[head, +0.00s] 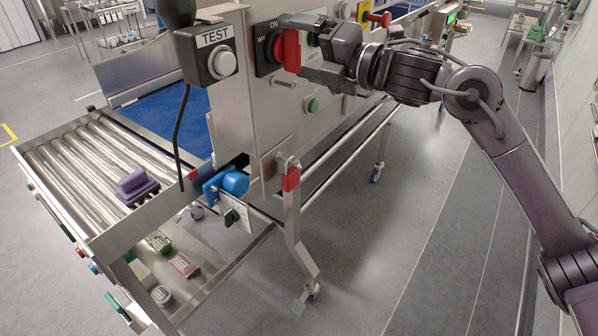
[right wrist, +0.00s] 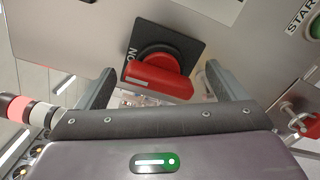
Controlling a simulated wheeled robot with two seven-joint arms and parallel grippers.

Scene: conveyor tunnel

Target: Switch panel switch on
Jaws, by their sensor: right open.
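The panel switch has a red handle (head: 291,50) on a black plate (head: 264,55) marked OFF at the left and ON at the top. In the head view the handle stands roughly upright, with its upper end toward ON. In the right wrist view the red handle (right wrist: 158,82) lies between the two fingers, with ON near its left end. My right gripper (head: 296,46) is open, one finger above and one below the handle in the head view. Gaps show beside the handle in the wrist view. My left gripper is out of view.
A TEST button box (head: 213,54) stands left of the switch. A green button (head: 312,105) is below it, and a green START button (right wrist: 314,28) shows in the wrist view. A roller conveyor (head: 75,165) carries a purple object (head: 137,187).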

